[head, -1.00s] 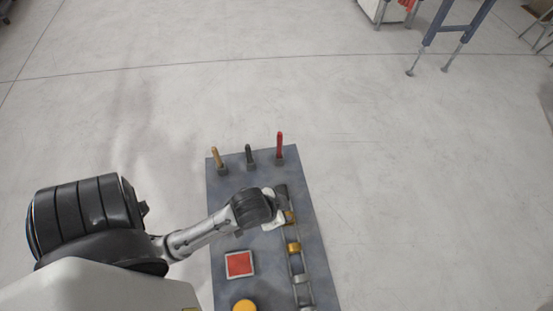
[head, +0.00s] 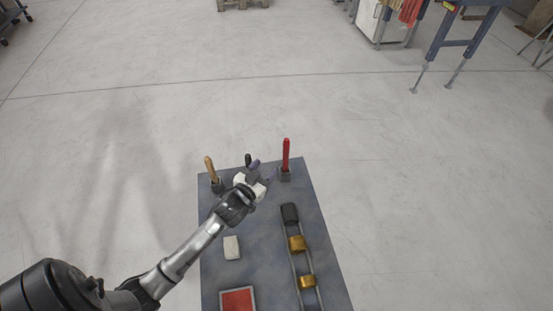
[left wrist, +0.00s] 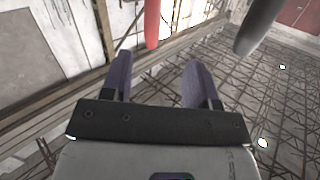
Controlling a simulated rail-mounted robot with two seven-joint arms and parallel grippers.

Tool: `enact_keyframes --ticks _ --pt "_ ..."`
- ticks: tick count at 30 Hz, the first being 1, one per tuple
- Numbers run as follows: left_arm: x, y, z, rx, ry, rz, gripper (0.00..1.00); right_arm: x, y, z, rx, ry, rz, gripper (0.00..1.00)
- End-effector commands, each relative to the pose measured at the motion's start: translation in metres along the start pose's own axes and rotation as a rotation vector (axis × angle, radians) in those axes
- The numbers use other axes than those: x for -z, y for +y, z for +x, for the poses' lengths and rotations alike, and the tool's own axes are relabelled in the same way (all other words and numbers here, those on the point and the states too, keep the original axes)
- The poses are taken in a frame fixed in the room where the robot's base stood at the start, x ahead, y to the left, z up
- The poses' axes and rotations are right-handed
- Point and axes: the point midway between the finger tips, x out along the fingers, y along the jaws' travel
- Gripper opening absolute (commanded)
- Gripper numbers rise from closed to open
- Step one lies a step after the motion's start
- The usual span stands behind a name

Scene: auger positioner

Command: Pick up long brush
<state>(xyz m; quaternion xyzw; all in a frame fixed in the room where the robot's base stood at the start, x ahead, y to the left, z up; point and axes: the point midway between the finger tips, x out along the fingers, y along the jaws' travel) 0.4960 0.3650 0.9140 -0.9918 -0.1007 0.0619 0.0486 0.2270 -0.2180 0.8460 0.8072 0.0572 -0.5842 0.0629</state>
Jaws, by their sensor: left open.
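Three upright handles stand in small dark holders at the far end of a grey board (head: 215,270): a tan one (head: 210,168), a black one (head: 248,158) and a red one (head: 286,155). The red is the tallest; their lower ends are hidden, so I cannot tell which is the long brush. My left gripper (head: 255,170) is at the black handle and partly covers it. In the left wrist view the gripper (left wrist: 158,80) is open and empty. The red handle (left wrist: 152,22) shows beyond its fingers, a dark handle (left wrist: 260,25) to the right. My right gripper is not in view.
On the board lie a white block (head: 232,247), a red square with a pale frame (head: 238,300), and a rail carrying a black piece (head: 290,213) and gold pieces (head: 297,243). Blue-legged stands (head: 455,42) are far right.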

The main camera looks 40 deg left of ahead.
Motion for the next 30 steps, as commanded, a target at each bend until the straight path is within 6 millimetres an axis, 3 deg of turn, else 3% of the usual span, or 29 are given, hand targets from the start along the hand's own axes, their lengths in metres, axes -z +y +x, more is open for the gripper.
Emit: enact_keyframes --ticks 5,18,30 --pt "0.012 0.006 0.003 -0.043 0.071 -0.089 0.55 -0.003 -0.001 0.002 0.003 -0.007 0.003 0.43" --pt "0.015 0.009 0.069 -0.041 0.067 -0.107 0.55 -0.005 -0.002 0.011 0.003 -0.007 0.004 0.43" --pt "0.019 0.009 0.096 -0.041 0.068 -0.105 0.55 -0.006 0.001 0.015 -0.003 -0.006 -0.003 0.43"
